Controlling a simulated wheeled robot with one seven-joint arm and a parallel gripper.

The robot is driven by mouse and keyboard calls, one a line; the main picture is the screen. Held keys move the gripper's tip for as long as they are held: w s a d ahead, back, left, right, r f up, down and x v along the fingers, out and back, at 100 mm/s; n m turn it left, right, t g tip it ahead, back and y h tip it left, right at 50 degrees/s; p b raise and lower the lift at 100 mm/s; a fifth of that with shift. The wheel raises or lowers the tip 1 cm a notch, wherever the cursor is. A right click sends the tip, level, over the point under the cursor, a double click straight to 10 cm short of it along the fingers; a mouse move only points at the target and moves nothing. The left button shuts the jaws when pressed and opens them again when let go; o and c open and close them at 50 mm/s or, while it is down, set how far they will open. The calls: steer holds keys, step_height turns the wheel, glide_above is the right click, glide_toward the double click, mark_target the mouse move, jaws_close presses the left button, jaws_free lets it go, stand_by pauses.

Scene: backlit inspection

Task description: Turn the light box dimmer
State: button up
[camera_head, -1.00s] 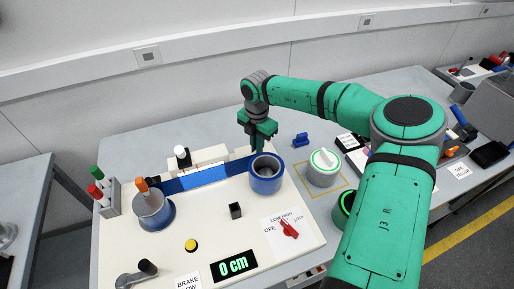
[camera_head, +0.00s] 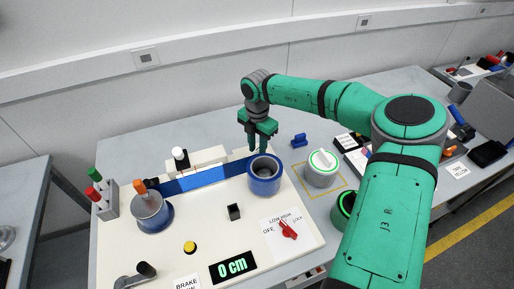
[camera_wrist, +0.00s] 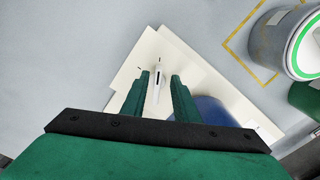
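My gripper (camera_head: 258,143) hangs over the back right corner of the white panel (camera_head: 205,225), behind the blue-rimmed cup (camera_head: 265,175). In the wrist view its two fingers (camera_wrist: 164,80) are apart, with a small pale upright piece with a dark mark (camera_wrist: 158,79) between them. I cannot tell whether they touch it, or whether it is the dimmer. A red pointer knob (camera_head: 288,230) stands on a white label reading OFF, LOW and HIGH near the panel's right edge. No part is clearly marked as the light box dimmer.
A grey canister with a green-ringed lid (camera_head: 322,168) stands in a yellow square right of the panel. A blue part (camera_head: 299,140) lies behind it. A yellow button (camera_head: 190,247) and small black block (camera_head: 234,212) are on the panel.

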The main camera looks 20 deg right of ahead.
step_height(320, 180, up, 10)
steer(key=shift+w+a+r, duration=0.15)
steer(key=shift+a+r, duration=0.05)
steer(key=shift+a, duration=0.15)
steer(key=shift+w, duration=0.1)
stand_by(0.4)
